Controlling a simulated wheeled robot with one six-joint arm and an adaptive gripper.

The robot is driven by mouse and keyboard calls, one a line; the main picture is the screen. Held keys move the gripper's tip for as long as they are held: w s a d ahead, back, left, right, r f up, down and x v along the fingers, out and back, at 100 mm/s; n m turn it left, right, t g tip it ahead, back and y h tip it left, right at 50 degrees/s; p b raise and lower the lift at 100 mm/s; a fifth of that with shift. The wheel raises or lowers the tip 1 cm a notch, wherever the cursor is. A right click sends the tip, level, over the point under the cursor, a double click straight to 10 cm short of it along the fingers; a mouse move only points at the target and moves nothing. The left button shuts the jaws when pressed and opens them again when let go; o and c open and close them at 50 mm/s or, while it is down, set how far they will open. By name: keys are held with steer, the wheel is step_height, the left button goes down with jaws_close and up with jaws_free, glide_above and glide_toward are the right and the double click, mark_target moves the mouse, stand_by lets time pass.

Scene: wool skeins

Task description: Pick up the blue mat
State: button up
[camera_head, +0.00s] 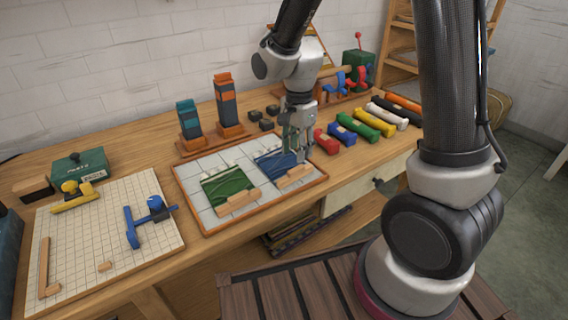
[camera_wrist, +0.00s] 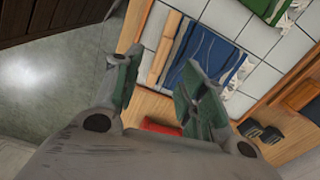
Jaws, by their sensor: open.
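The blue mat (camera_head: 271,161) lies flat on the right part of a white tiled board with an orange rim (camera_head: 208,231). A wooden bar (camera_head: 295,176) lies along its near edge. My gripper (camera_head: 303,158) is over the mat's right side in the head view, fingers pointing down, and hides part of it. In the wrist view the mat (camera_wrist: 215,58) is beyond the fingertips of my gripper (camera_wrist: 163,72). The fingers are apart with nothing between them. A green mat (camera_head: 228,188) with its own wooden bar (camera_head: 239,202) lies to the left on the same board.
Several coloured skeins, including a red one (camera_head: 326,142), lie to the right of the board. Two upright boxes (camera_head: 226,102) and small dark blocks (camera_head: 266,124) stand behind it. A gridded board (camera_head: 100,230) with a blue tool (camera_head: 133,228) is at the left.

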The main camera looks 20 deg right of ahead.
mark_target(296, 168)
steer(key=shift+f+m, duration=0.3)
steer(key=shift+f, duration=0.15)
step_height(296, 168, down, 7)
steer(key=shift+w, duration=0.1)
jaws_close()
